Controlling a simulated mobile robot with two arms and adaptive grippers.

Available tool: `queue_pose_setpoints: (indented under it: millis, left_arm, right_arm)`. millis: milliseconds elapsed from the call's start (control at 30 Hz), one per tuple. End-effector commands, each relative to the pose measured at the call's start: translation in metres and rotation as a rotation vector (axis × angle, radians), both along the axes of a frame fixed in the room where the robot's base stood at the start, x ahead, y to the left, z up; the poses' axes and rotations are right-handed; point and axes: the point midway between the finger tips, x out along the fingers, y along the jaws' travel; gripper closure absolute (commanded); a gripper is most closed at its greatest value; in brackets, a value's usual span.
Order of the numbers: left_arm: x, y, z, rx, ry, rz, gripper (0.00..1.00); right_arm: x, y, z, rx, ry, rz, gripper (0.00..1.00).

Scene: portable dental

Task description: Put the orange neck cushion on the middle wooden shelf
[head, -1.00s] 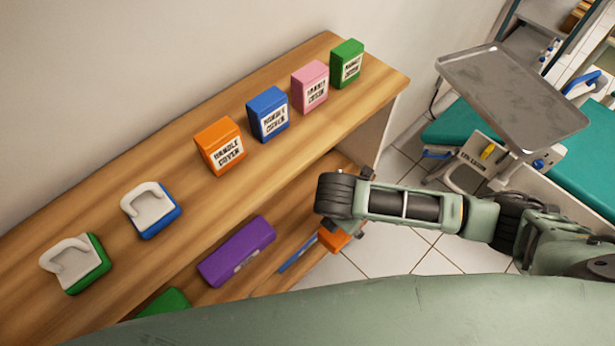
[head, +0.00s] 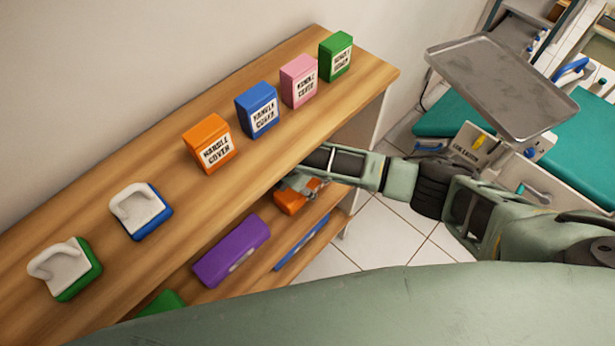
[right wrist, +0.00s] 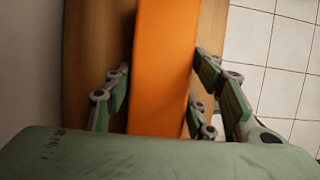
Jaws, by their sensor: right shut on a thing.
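The orange neck cushion (head: 292,201) is at the right end of the middle wooden shelf (head: 318,210), to the right of a purple cushion (head: 232,250). My right gripper (head: 308,187) is shut on it, partly hidden under the top board. In the right wrist view the orange cushion (right wrist: 162,60) stands between the two fingers of the gripper (right wrist: 160,80), with wood behind it. I cannot tell whether the cushion touches the shelf. My left gripper is not in view.
The top board (head: 160,255) holds orange, blue, pink and green boxes and two white-topped items. A blue item (head: 302,243) lies on the lower shelf. A green item (head: 162,303) shows at the lower left. A metal tray (head: 500,85) stands to the right.

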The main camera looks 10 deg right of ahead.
Motion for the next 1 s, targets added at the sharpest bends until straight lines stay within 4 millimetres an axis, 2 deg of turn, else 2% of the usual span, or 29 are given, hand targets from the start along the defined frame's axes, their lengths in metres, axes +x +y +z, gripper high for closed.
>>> queue_pose_setpoints:
  millis: [267, 300, 467, 833, 967, 1000]
  left_arm:
    - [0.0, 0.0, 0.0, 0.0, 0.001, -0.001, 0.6]
    - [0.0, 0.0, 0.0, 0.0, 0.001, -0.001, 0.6]
    - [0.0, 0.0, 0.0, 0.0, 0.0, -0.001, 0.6]
    - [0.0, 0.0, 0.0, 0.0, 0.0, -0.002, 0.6]
    - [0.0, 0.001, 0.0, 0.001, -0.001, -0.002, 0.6]
    - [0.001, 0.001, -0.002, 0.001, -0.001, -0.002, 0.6]
  right_arm:
    - [0.0, 0.0, -0.002, 0.001, -0.001, 0.0, 0.82]
    - [0.0, 0.0, -0.002, 0.001, 0.0, 0.0, 0.46]
    - [0.0, 0.0, -0.002, 0.001, -0.001, 0.0, 0.32]
    - [0.0, 0.0, 0.001, 0.001, -0.001, 0.0, 0.3]
    - [-0.002, 0.005, 0.013, 0.003, -0.002, 0.002, 0.3]
    - [-0.008, 0.013, 0.011, 0.004, 0.002, 0.006, 0.3]
